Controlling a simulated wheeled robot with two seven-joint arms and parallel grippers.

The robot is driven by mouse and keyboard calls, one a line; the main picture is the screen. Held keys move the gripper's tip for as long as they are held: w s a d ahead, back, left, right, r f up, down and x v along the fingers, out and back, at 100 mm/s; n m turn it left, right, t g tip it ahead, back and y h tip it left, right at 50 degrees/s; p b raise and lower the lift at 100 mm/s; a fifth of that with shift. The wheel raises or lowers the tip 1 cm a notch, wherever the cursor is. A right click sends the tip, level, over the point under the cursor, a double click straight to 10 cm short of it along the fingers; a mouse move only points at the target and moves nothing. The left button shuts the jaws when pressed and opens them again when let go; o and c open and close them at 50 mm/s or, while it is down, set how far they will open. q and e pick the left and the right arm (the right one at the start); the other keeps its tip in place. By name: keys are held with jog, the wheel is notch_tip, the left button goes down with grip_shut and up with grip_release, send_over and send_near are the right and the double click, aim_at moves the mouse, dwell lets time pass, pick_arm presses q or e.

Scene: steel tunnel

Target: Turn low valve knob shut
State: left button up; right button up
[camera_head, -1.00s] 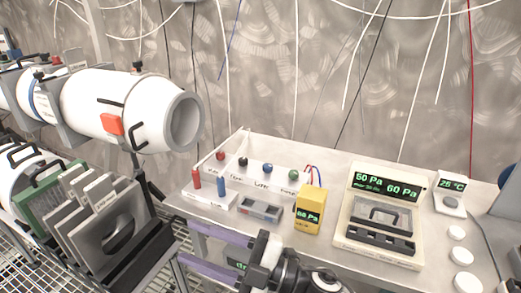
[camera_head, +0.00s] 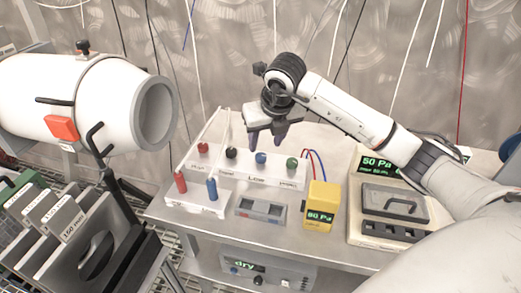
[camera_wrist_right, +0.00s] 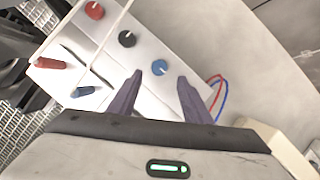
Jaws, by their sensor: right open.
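A white valve panel (camera_head: 235,175) carries a row of knobs. A blue knob (camera_head: 261,157) stands above a label that seems to read "LOW"; it also shows in the right wrist view (camera_wrist_right: 159,67). To its left are a black knob (camera_head: 231,153) and a red knob (camera_head: 202,147); to its right is a green knob (camera_head: 291,163). My right gripper (camera_head: 265,139) is open above and behind the blue knob, pointing down. In the right wrist view its two purple fingers (camera_wrist_right: 160,78) are spread, with the blue knob between their tips in the picture. Contact is not visible. My left gripper is not in view.
A yellow meter (camera_head: 320,207) with red and blue tubes stands right of the panel. A large white cylinder (camera_head: 90,100) is at left.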

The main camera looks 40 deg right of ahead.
aim_at(261, 156)
jog(key=x, duration=0.6)
jog(key=shift+w+f, duration=0.15)
jog(key=shift+f, duration=0.25)
jog(key=c, duration=1.1)
